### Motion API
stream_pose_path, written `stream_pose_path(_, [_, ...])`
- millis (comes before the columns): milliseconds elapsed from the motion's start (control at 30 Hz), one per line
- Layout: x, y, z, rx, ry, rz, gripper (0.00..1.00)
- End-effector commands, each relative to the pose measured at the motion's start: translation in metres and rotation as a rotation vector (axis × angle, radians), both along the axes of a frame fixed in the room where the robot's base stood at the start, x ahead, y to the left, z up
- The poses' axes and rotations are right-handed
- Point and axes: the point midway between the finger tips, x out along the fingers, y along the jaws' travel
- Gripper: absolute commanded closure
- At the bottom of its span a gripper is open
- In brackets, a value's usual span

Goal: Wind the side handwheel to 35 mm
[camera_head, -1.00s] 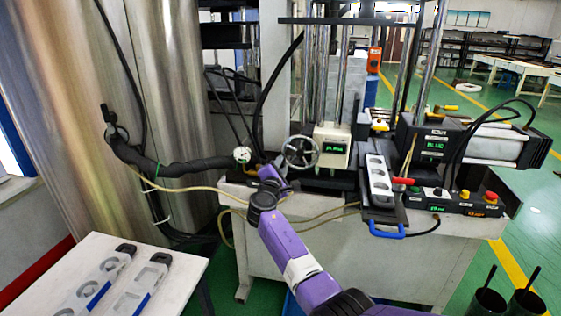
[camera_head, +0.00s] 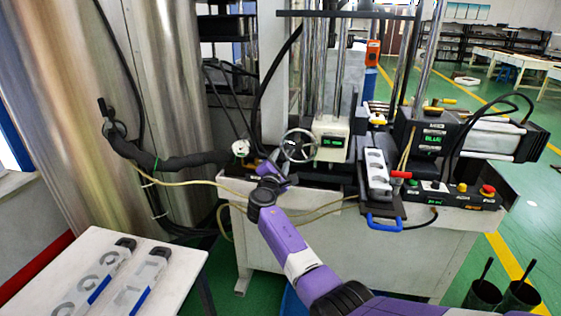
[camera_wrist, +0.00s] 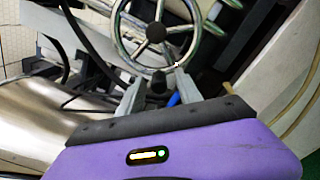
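The side handwheel (camera_head: 299,146) is a spoked metal wheel on the left face of a white box on the press. The box carries a small green readout (camera_head: 332,142), its digits too small to read surely. In the wrist view the wheel's rim and dark hub (camera_wrist: 156,32) fill the upper middle. My gripper (camera_wrist: 158,88) is at the wheel's lower rim, its two grey fingers apart. A dark knob (camera_wrist: 158,79) shows between the fingers, with gaps visible beside it. In the head view my purple gripper (camera_head: 274,172) is just below and left of the wheel.
A grey tray with a blue handle (camera_head: 382,223) and a white mould plate (camera_head: 377,172) lie right of the wheel. A control box (camera_head: 455,196) with buttons is further right. A black hose (camera_head: 180,164) and thin cables run left of my gripper.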

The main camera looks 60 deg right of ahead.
Motion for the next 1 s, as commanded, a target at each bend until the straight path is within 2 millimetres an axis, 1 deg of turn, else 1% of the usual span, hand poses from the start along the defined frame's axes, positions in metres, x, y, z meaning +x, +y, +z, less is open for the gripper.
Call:
stream_pose_path(267, [-0.001,0.002,0.001,-0.001,-0.002,-0.001,0.58])
stream_pose_path(367, [-0.004,0.010,0.001,-0.001,-0.003,0.000,0.58])
stream_pose_path(700, [-0.023,0.057,0.000,-0.001,-0.001,0.001,0.58])
stream_pose_path(833, [-0.029,0.068,0.000,-0.001,-0.001,0.000,0.58])
stream_pose_path(1000, [-0.030,0.072,0.000,-0.001,0.000,-0.001,0.58])
